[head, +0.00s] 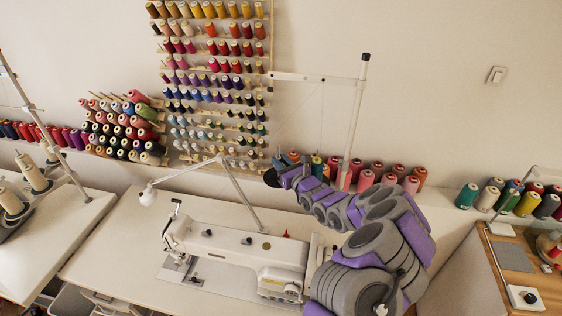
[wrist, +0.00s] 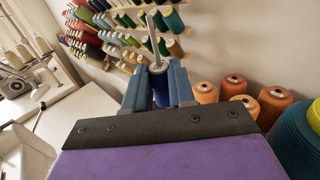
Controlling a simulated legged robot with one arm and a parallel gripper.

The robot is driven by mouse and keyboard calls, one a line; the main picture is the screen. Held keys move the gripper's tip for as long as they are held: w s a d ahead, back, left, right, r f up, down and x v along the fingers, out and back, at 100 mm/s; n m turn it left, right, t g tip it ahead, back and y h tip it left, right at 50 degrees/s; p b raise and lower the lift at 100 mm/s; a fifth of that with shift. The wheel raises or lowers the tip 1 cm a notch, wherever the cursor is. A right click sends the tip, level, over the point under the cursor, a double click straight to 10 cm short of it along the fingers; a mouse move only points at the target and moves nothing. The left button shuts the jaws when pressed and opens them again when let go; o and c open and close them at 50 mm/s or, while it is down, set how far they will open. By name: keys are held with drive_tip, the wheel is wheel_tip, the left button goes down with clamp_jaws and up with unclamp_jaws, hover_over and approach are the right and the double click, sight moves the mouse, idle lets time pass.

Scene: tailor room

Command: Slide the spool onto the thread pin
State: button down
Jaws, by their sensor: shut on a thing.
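My gripper (wrist: 160,72) is shut on a blue spool (wrist: 160,90), which sits between the two fingers in the wrist view. A thin pale pin (wrist: 152,32) shows just above the spool's top and leans slightly left. I cannot tell whether the spool is around this pin or only in front of it. In the head view my arm reaches back toward the wall, and the spool in my grip cannot be made out there.
A wall rack (head: 215,85) holds many colored spools. A thread stand (head: 357,120) rises behind my arm. Orange cones (wrist: 233,86) stand close at right in the wrist view. A white sewing machine (head: 240,255) sits on the table (head: 120,240), which has free room at left.

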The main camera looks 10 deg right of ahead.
drive_tip(key=shift+f+b, duration=0.7)
drive_tip(key=shift+f, duration=1.1)
drive_tip(key=c, duration=0.9)
unclamp_jaws()
drive_tip(key=shift+o, duration=0.2)
drive_tip(key=shift+s, duration=0.1)
drive_tip(key=p+v, duration=0.3)
drive_tip(key=v, duration=1.4)
drive_tip(key=shift+p, duration=0.35)
drive_tip(key=shift+s+d+f, duration=0.1)
